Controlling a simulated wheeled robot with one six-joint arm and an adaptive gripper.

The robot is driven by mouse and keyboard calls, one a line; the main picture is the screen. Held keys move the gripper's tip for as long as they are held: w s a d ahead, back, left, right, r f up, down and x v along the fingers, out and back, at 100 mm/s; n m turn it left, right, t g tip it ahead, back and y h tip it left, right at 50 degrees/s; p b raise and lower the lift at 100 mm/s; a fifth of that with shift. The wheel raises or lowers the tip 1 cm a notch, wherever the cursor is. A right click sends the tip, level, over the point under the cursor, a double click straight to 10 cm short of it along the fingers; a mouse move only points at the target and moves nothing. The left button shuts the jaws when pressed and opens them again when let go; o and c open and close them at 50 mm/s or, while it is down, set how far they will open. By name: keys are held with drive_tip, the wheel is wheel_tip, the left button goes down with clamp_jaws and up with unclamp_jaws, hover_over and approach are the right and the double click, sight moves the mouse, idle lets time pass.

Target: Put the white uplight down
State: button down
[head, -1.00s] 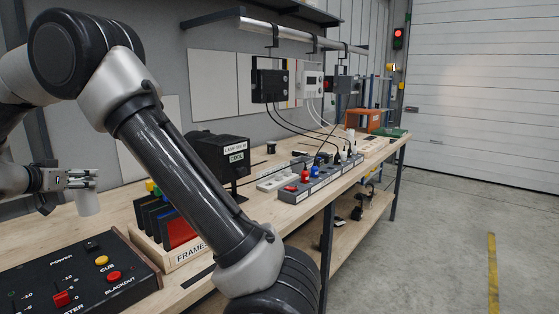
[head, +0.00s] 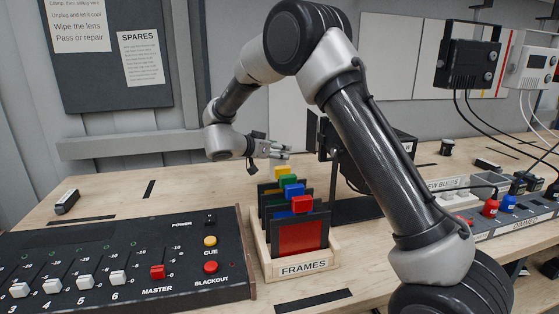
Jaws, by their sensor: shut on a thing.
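My gripper (head: 284,151) is above the bench, just behind and above the coloured tabs of the frames rack, with its fingers pointing right. It is shut on the white uplight, seen as a small white cylinder under the fingers in the earlier head view. Now I cannot clearly make out the uplight against the pale wall panel behind the fingers. Whether it touches anything cannot be told. The wooden bench (head: 110,193) lies below.
The FRAMES rack (head: 303,266) holds several dark frames with coloured tabs. A control desk (head: 130,260) fills the front left. A black box (head: 406,144) stands behind my arm. Power strips (head: 525,213) lie at right. The bench's back left is mostly clear, apart from a small dark item (head: 67,202).

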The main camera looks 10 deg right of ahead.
sight(272, 160)
drive_tip(key=shift+f, duration=1.7)
drive_tip(key=shift+f, duration=0.1)
drive_tip(key=c, duration=0.6)
unclamp_jaws()
drive_tip(key=shift+a, duration=0.1)
drive_tip(key=shift+c, duration=0.2)
drive_tip(key=v, duration=1.2)
